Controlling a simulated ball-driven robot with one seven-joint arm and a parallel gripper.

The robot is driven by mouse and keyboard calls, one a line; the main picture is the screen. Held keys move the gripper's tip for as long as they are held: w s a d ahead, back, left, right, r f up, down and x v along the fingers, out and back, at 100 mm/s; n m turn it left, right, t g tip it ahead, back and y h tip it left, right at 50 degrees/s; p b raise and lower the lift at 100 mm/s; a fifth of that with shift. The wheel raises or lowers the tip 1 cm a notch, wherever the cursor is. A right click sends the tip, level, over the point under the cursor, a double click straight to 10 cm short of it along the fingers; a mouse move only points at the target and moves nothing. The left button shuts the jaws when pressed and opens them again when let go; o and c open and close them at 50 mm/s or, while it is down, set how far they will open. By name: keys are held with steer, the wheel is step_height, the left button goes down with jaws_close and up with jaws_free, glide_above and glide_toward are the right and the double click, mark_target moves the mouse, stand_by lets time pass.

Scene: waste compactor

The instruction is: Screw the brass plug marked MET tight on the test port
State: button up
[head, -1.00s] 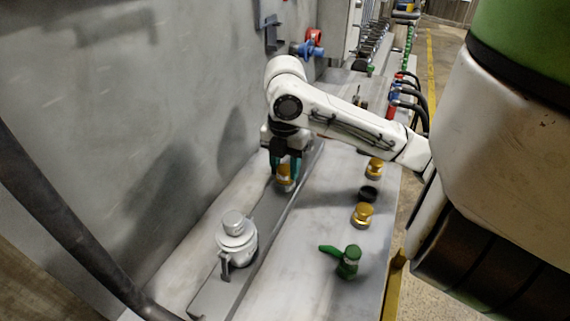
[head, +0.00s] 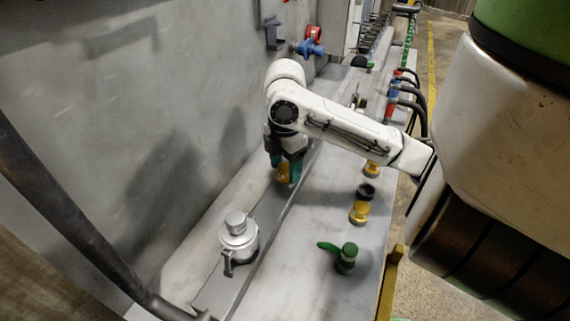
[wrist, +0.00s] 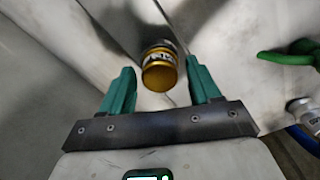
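A brass plug (head: 283,174) stands at the grey rail along the wall, under my gripper (head: 286,172). In the wrist view the plug (wrist: 160,70) shows a gold end and a paler band with dark lettering, which I cannot read for certain. My gripper's teal fingers (wrist: 160,80) are open on either side of it, with a narrow gap on each side. The test port is not clearly visible; whatever the plug sits on is hidden beneath it and by the fingers.
A silver capped fitting (head: 238,243) stands on the rail nearer the camera. To the right are a green-handled valve (head: 346,260), two other brass pieces (head: 359,212) (head: 371,169) and a black ring (head: 366,192). A blue valve (head: 311,48) is on the wall behind.

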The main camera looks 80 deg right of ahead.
steer(key=shift+o, duration=0.6)
steer(key=shift+c, duration=0.2)
steer(key=shift+c, duration=0.2)
